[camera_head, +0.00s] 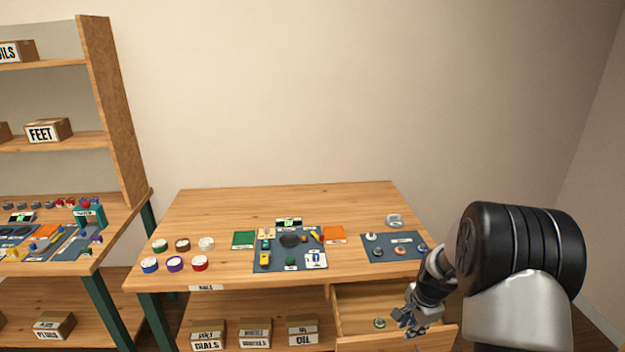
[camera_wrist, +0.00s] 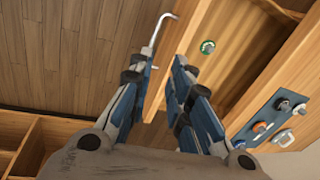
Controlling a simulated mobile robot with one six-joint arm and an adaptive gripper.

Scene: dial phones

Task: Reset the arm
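My gripper (camera_head: 408,322) hangs low in front of the table's right side, by the pulled-out drawer (camera_head: 437,337). In the wrist view its two blue-and-grey fingers (camera_wrist: 160,68) are spread, with no object visible held between them. A pale metal drawer handle (camera_wrist: 163,22) shows just beyond the left finger. Whether a finger touches the handle or the drawer front, I cannot tell. A small round green-and-white item (camera_head: 379,322) lies inside the drawer; it also shows in the wrist view (camera_wrist: 208,47).
The wooden table (camera_head: 300,200) carries a central dark mat (camera_head: 262,248) with parts and a right-hand mat (camera_head: 380,252) with small round parts. Several round containers (camera_head: 174,264) stand at left. Labelled boxes (camera_head: 255,332) sit on the shelf below. A shelving unit (camera_head: 112,110) stands left.

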